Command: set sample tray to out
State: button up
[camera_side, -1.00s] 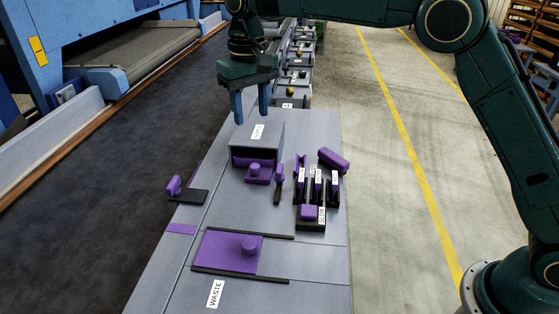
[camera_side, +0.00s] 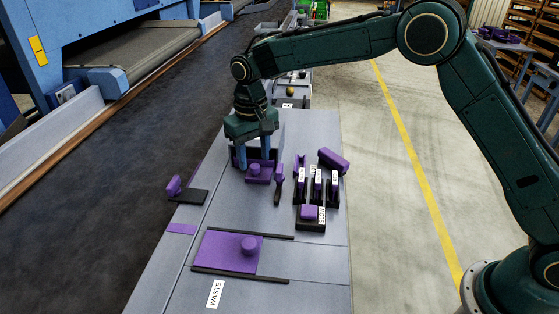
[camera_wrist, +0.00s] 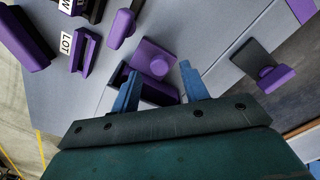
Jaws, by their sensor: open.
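My gripper (camera_side: 254,163) is open and low over the tray, pointing down. Contact is not visible. The gripper hides much of the housing.
A small purple lever (camera_side: 279,173) stands close right of the tray. Further right are labelled purple sliders (camera_side: 317,183) and a purple bar (camera_side: 333,160). A purple plate with a knob (camera_side: 229,251) lies nearer, by the WASTE label. A purple handle (camera_side: 174,187) is at left.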

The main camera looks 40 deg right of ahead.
jog(key=shift+f, duration=1)
jog(key=shift+c, duration=0.5)
grip_shut()
jog(key=s+a, duration=0.9)
jog(key=shift+s+a, duration=0.4)
jog(key=shift+c, duration=0.8)
grip_release()
jog(key=shift+o, duration=1.3)
jog(key=shift+r, duration=0.1)
